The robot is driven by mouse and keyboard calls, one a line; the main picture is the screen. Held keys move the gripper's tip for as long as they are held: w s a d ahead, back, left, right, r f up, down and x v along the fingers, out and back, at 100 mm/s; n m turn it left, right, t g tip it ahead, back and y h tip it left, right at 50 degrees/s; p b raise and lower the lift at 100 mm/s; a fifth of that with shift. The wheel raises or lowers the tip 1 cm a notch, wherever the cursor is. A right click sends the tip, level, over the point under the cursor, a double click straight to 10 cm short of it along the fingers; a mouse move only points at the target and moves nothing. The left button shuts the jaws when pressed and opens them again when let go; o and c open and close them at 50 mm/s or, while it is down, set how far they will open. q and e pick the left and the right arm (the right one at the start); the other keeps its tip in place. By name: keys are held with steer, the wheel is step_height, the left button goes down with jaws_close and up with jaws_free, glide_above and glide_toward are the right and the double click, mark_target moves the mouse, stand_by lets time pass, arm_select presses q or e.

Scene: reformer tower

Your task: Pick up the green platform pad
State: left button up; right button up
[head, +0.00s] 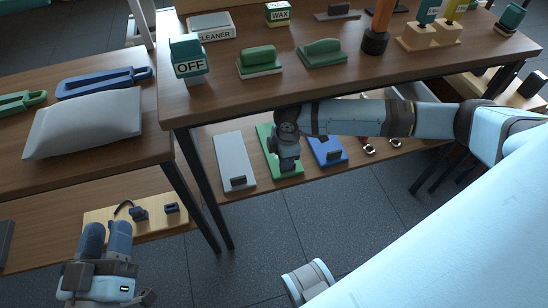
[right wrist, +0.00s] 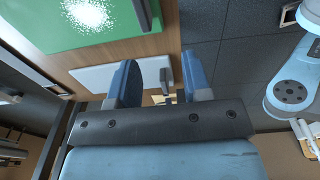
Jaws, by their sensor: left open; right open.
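The green platform pad (head: 267,146) lies on the lower shelf under the wooden table, between a grey pad and a blue pad. My right arm crosses in front of it and hides much of it. My right gripper is low over the pad in the head view; its fingertips are hard to make out there. My left gripper (head: 106,238) is open and empty at the lower left, in front of a low wooden board.
The grey pad (head: 233,160) and blue pad (head: 326,150) flank the green one. The table (head: 290,93) overhangs the shelf, with black legs (head: 200,190) at left. A grey cushion (head: 85,123) lies on the left table. The floor (head: 330,215) in front is clear.

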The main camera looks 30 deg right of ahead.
steer(key=shift+w+d+f+h+b, duration=0.15)
steer(key=shift+w+d+f+b, duration=0.15)
steer(key=shift+d, duration=0.3)
steer(key=shift+w+d+f+h+b, duration=0.15)
steer(key=shift+w+d+f+b, duration=0.15)
steer(key=shift+d, duration=0.25)
steer(key=f+b, duration=0.1)
steer(key=f, duration=0.1)
steer(key=f+b, duration=0.1)
steer(key=f, duration=0.1)
steer(key=f+b, duration=0.2)
steer(key=f, duration=0.1)
steer(key=shift+d, duration=0.25)
arm_select(q)
step_height(320, 180, down, 7)
steer(key=g, duration=0.2)
steer(key=shift+w+d+m, duration=0.15)
steer(key=shift+d+m, duration=0.15)
steer(key=shift+m, duration=0.1)
steer(key=shift+r, duration=0.1)
arm_select(e)
jaws_close()
